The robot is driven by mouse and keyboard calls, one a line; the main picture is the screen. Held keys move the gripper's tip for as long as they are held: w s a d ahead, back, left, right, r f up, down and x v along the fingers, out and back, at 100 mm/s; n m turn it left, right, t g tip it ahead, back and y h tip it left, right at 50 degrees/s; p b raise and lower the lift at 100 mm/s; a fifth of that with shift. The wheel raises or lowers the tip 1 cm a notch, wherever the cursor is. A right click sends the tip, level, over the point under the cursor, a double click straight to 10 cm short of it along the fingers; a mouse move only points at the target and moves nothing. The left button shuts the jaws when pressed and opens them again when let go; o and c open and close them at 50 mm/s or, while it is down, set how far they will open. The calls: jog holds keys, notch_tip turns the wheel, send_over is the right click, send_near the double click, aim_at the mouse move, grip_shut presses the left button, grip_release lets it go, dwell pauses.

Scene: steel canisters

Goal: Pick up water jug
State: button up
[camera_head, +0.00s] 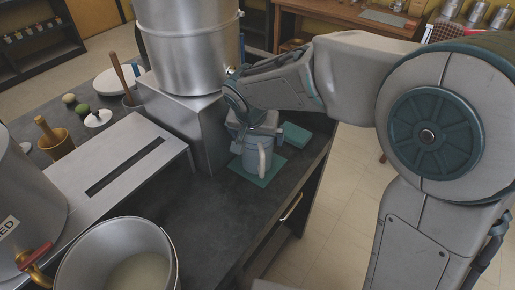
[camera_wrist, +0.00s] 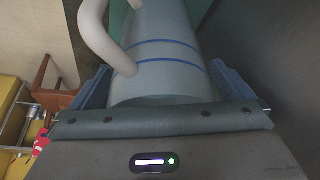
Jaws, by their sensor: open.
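The water jug (camera_head: 254,154) is pale grey-blue with a whitish handle. It stands upright on a teal mat (camera_head: 262,178) on the dark counter. In the wrist view the jug (camera_wrist: 163,60) shows two blue stripes, and its handle is at the upper left. My gripper (camera_head: 255,128) is at the top of the jug, reaching in from the right. In the wrist view my gripper (camera_wrist: 163,90) is open, with one blue finger on each side of the jug. Whether the fingers touch the jug I cannot tell. Part of the jug's top is hidden by my gripper.
A large steel canister (camera_head: 188,45) on a steel stand (camera_head: 190,120) is close to the left of the jug. A teal block (camera_head: 296,134) lies behind right. The counter's right edge is near. A steel pot (camera_head: 90,250) and a slotted tray (camera_head: 150,150) stand front left.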

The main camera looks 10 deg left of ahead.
jog(key=c, duration=1.4)
jog(key=shift+r, duration=0.1)
jog(key=c, duration=0.3)
